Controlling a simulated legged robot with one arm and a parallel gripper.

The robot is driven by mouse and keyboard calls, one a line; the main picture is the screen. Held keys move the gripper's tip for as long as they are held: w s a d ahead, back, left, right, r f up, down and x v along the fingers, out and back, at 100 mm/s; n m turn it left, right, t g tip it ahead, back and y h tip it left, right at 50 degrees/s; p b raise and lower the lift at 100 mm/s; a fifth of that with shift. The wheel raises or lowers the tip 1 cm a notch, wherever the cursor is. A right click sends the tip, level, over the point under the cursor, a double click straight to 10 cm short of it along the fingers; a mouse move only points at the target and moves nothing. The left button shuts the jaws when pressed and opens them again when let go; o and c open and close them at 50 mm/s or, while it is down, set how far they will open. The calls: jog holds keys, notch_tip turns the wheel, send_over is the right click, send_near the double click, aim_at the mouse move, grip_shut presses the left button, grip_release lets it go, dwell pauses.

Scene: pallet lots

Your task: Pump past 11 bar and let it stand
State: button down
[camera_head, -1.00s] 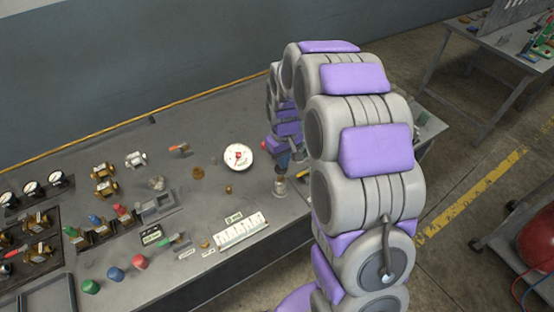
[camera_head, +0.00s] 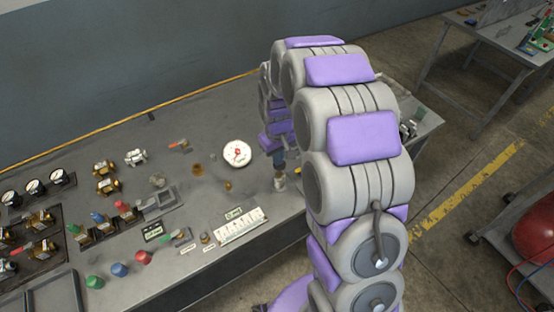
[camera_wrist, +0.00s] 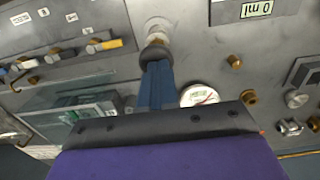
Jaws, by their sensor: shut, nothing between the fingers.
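A round white gauge (camera_head: 237,154) with a red mark on its dial stands on the grey bench. It also shows in the wrist view (camera_wrist: 199,96), partly hidden behind my gripper. Its needle is too small to read. To its right is an upright silver post (camera_head: 280,182). In the wrist view this post (camera_wrist: 157,27) has a dark rounded knob (camera_wrist: 155,51) at its near end. My gripper (camera_wrist: 155,68) is shut and empty, its blue fingers together with their tips at the knob. I cannot tell whether they touch it. The arm hides part of the bench.
Brass fittings (camera_head: 106,177), coloured caps (camera_head: 120,270) and small gauges (camera_head: 34,187) fill the left. The bench behind the white gauge is mostly clear.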

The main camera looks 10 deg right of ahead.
notch_tip(320, 180, up, 11)
jog(key=p, duration=0.1)
jog(key=shift+a+f, duration=0.15)
jog(key=shift+a, duration=0.05)
jog(key=shift+w, duration=0.1)
dwell(0.7)
jog(key=r+b, duration=0.1)
jog(key=d+r+b, duration=0.1)
jog(key=s+r+b, duration=0.1)
jog(key=b, duration=0.1)
jog(key=shift+d+r, duration=0.1)
jog(key=shift+d, duration=0.05)
notch_tip(320, 180, down, 14)
jog(key=b, duration=0.3)
jog(key=shift+w+b, duration=0.15)
jog(key=shift+b, duration=0.15)
dwell(0.3)
